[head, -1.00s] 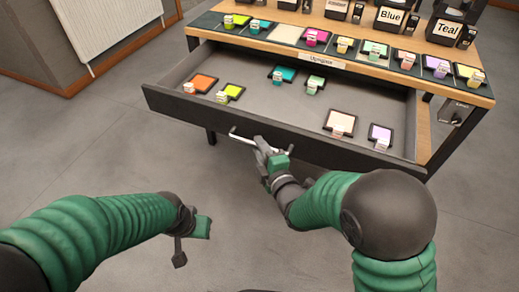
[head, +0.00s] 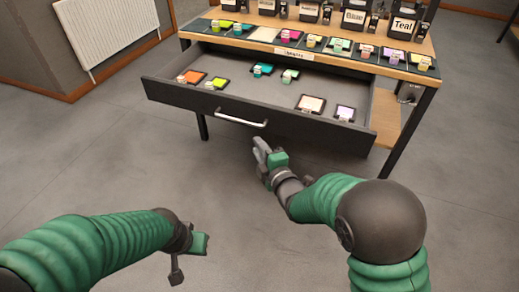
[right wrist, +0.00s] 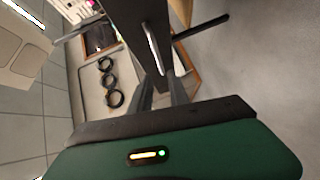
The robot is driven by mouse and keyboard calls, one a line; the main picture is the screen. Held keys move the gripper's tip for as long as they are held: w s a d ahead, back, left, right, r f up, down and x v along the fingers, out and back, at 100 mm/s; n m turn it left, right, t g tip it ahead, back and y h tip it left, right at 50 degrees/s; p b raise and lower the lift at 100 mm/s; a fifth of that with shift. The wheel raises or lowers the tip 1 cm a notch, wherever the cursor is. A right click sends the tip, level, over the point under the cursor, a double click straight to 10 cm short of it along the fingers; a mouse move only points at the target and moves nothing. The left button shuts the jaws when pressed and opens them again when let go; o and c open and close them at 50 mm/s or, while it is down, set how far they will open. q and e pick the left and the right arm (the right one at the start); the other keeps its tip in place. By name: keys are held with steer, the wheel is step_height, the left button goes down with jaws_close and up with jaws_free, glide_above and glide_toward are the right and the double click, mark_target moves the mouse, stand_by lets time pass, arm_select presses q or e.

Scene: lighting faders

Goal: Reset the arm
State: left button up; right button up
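My right gripper (head: 262,152) is in front of the open drawer (head: 185,102), just below and right of its silver handle (head: 240,122), and is empty. In the right wrist view its two dark fingers (right wrist: 161,92) stand a little apart, with the handle (right wrist: 152,48) beyond the tips and not between them. My left gripper (head: 188,262) hangs over bare floor at the lower left, away from everything.
The drawer holds several coloured swatches (head: 312,104). The wooden table (head: 400,72) above carries a row of swatches and labelled dark containers such as Teal (head: 402,27). A white radiator (head: 105,32) is on the left wall. The floor (head: 90,165) in front is clear.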

steer(key=shift+a, duration=0.15)
steer(key=s+d+f+m+g+h, duration=0.3)
steer(key=s+d+m, duration=0.25)
steer(key=d, duration=0.35)
steer(key=s+d+f+m+g+h, duration=0.3)
steer(key=s+d+f+m, duration=0.1)
steer(key=d+m, duration=0.35)
steer(key=s+d+f+m+g+h, duration=0.1)
steer(key=s+d+f+m+g, duration=0.2)
steer(key=s, duration=0.5)
steer(key=s+d+m+g+h, duration=0.1)
steer(key=s+d+m+g, duration=0.1)
steer(key=s+d+m, duration=0.5)
step_height(320, 180, up, 36)
steer(key=s+a+n+p, duration=0.1)
steer(key=s+a+p, duration=0.1)
steer(key=p, duration=3.4)
steer(key=shift+s+g, duration=0.35)
steer(key=shift+g, duration=0.05)
